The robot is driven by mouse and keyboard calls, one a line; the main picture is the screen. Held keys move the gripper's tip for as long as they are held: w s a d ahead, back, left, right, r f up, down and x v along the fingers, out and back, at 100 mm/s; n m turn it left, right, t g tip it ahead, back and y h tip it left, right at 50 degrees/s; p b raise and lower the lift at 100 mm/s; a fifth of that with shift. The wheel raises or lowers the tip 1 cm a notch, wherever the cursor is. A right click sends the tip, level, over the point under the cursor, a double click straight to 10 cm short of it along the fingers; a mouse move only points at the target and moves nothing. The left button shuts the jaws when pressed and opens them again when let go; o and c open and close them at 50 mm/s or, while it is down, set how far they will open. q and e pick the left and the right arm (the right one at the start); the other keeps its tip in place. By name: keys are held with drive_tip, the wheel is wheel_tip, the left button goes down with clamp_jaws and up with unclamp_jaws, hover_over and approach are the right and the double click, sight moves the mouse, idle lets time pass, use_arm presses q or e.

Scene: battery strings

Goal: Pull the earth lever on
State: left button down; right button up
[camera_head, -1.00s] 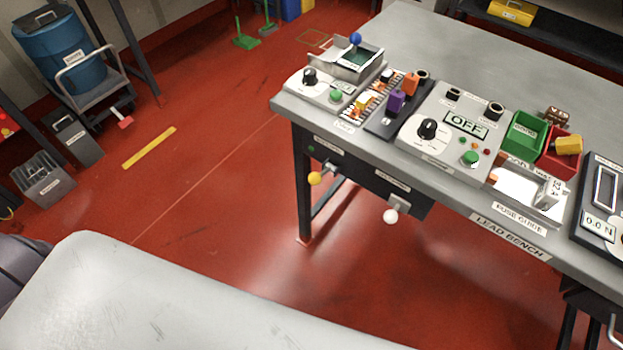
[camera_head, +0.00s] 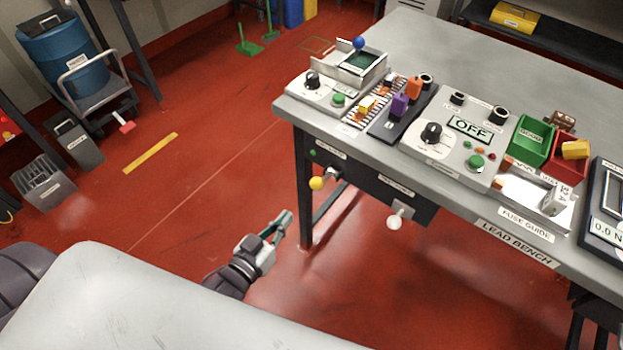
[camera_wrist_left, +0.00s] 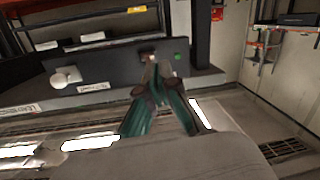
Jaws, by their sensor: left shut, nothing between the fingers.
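A dark panel (camera_head: 375,185) hangs under the front edge of the lead bench and carries two ball-ended levers. The left lever has a yellow ball (camera_head: 317,183) and a green light beside it. The right lever has a white ball (camera_head: 394,222), also seen in the left wrist view (camera_wrist_left: 66,77). Their labels are too small to read, so I cannot tell which is the earth lever. My left gripper (camera_head: 283,221) is shut and empty, below and left of the yellow ball, apart from it. In the left wrist view its fingers (camera_wrist_left: 157,66) cover the yellow-ball lever's area. My right gripper is out of view.
The bench top (camera_head: 430,45) holds several control boxes, a green bin (camera_head: 532,140) and a red bin. A bench leg (camera_head: 303,195) stands just right of my left gripper. The red floor left of the bench is clear around a yellow strip (camera_head: 150,153).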

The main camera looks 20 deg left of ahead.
use_arm(q)
wheel_tip(320, 180, up, 10)
drive_tip(key=t+h, duration=0.1)
drive_tip(key=t, duration=0.1)
drive_tip(key=shift+s+d, duration=0.15)
drive_tip(key=shift+d, duration=0.3)
drive_tip(key=r+p, duration=0.1)
hover_over(311, 186)
drive_tip(key=w, duration=0.2)
drive_tip(key=shift+s+a, duration=0.1)
drive_tip(key=shift+s, duration=0.15)
drive_tip(key=f, duration=0.1)
drive_tip(key=s+f, duration=0.1)
drive_tip(key=f, duration=0.1)
drive_tip(key=shift+s+f, duration=0.25)
drive_tip(key=shift+f, duration=0.3)
